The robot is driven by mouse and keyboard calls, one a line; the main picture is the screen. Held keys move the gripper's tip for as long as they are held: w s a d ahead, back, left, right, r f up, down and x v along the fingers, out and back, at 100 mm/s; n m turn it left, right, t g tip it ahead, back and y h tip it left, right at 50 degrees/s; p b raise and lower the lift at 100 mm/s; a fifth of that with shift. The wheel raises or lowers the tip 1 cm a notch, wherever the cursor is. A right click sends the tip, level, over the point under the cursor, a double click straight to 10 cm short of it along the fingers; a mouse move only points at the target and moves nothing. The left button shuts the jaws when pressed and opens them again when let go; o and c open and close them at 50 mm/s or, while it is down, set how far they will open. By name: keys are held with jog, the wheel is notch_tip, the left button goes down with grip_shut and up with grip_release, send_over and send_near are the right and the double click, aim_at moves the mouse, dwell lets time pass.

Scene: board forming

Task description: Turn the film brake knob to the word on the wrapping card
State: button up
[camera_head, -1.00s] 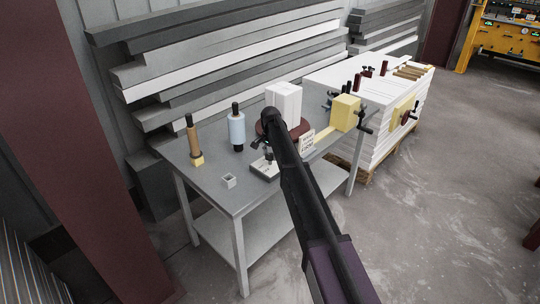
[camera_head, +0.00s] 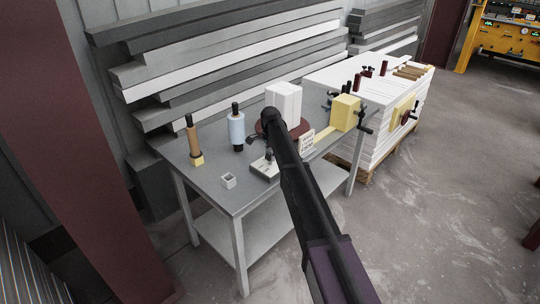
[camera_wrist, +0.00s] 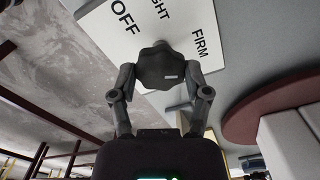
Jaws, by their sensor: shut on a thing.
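The film brake knob (camera_wrist: 160,62), dark grey and lobed, sits on a white plate (camera_wrist: 105,22) lettered OFF and FIRM, with a third word cut off to "GHT". My gripper (camera_wrist: 160,80) is shut on the knob, one finger on each side. A short pale mark shows on the knob's near face; I cannot tell which word it is set to. In the head view the plate (camera_head: 263,172) lies on the grey table and my arm partly hides the knob. The wrapping card (camera_head: 307,141) stands behind the arm; its print is too small to read.
A white stack (camera_head: 284,98) stands on a dark red turntable (camera_head: 303,129) beside the plate. A tan roll (camera_head: 194,145), a blue-white roll (camera_head: 237,132) and a small open box (camera_head: 228,181) are on the table's left. A yellow block (camera_head: 345,112) is at right.

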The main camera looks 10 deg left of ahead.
jog(key=o, duration=1.1)
jog(key=shift+o, duration=0.2)
jog(key=shift+n, duration=0.6)
